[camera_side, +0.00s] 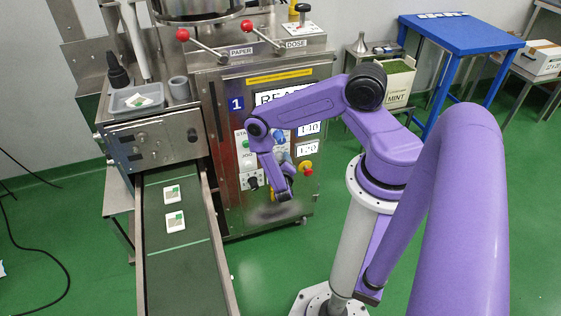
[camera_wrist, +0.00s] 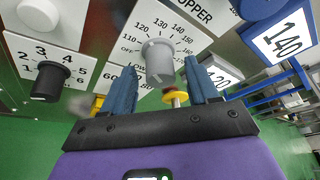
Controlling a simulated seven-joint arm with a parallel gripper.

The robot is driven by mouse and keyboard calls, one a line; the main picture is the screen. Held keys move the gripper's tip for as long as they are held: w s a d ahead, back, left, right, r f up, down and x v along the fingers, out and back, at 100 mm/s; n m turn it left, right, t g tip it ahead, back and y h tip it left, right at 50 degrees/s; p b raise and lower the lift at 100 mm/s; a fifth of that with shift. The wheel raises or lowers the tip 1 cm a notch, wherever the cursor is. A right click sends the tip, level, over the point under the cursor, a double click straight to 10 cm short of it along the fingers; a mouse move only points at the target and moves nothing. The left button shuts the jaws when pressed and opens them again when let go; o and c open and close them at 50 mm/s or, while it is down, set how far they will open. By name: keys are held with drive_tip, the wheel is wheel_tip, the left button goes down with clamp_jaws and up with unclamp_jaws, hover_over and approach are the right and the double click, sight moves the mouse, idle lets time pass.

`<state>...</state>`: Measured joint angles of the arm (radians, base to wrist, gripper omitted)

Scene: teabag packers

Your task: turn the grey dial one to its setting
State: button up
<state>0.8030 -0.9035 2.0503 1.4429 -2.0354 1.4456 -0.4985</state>
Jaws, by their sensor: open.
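The grey dial (camera_wrist: 159,62) sits on a white panel plate in the wrist view. Printed numbers ring it, with 110 to 150 readable above it. Its pointer mark cannot be made out. My gripper (camera_wrist: 156,68) is open, with one blue finger on each side of the dial. I cannot tell whether either finger touches it. In the side view my gripper (camera_side: 283,187) is at the lower front of the steel machine (camera_side: 233,85), and it hides the dial there.
A black dial (camera_wrist: 47,83) with its own number scale is left of the grey one. A blue-framed 140 display (camera_wrist: 284,37) is at the right. A red and yellow button (camera_side: 306,168) is right of my gripper. A conveyor (camera_side: 180,262) carries white packets.

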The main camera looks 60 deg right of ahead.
drive_tip(key=shift+x, duration=1)
drive_tip(key=c, duration=0.9)
drive_tip(key=shift+c, duration=0.2)
drive_tip(key=m+t+y, duration=0.1)
drive_tip(key=m+y, duration=0.1)
drive_tip(key=m, duration=0.2)
drive_tip(key=shift+s, duration=0.1)
drive_tip(key=m+t+y, duration=0.2)
drive_tip(key=m, duration=0.2)
